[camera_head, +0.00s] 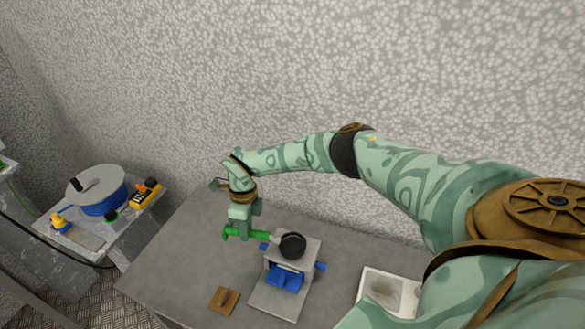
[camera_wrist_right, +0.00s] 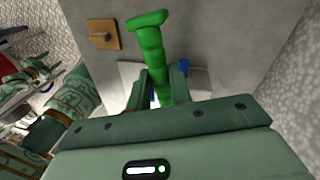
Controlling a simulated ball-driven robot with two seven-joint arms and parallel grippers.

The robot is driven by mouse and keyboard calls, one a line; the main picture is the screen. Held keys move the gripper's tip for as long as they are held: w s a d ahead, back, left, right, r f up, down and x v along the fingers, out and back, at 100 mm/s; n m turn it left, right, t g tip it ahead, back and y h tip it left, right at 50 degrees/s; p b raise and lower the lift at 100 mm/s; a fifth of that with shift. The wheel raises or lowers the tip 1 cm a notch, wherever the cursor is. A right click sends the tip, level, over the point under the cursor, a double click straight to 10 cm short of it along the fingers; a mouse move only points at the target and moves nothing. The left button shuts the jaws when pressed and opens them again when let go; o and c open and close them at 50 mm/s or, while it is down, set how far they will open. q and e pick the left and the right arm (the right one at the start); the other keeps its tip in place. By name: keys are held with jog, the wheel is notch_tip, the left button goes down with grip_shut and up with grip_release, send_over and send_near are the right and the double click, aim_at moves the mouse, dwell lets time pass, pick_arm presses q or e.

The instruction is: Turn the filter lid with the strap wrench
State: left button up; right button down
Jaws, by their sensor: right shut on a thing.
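The strap wrench has a green handle (camera_head: 246,235) that reaches from my right gripper (camera_head: 243,226) toward the black round filter lid (camera_head: 292,245). The lid sits on top of a grey filter stand with blue parts (camera_head: 284,277). Whether the strap lies fully around the lid is too small to tell. In the right wrist view the green handle (camera_wrist_right: 150,45) passes between the two fingers of my right gripper (camera_wrist_right: 165,88), which is shut on it. The lid is hidden there. My left gripper does not show clearly in either view.
The stand is on a grey table (camera_head: 190,265). A brown wooden block (camera_head: 224,299) lies left of it and a white tray (camera_head: 390,290) right. A side table at left holds a blue cable reel (camera_head: 100,190) and a yellow tool (camera_head: 146,193). A speckled wall stands behind.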

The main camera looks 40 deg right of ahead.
jog(key=shift+f, duration=0.55)
jog(key=shift+r, duration=0.1)
jog(key=shift+w+d+m+t+b, duration=0.15)
jog(key=shift+w+d+m, duration=0.25)
jog(key=shift+d+m, duration=0.35)
jog(key=shift+w+d+m+t+b, duration=0.15)
jog(key=shift+w+d+m, duration=0.25)
jog(key=shift+d+m, duration=0.3)
jog(key=shift+w+d+m+t+y, duration=0.15)
jog(key=shift+w+d+m, duration=0.1)
jog(key=shift+d+m, duration=0.55)
jog(key=shift+w+d+m+t+y, duration=0.15)
jog(key=shift+w+d+m, duration=0.1)
jog(key=shift+d+m, duration=0.5)
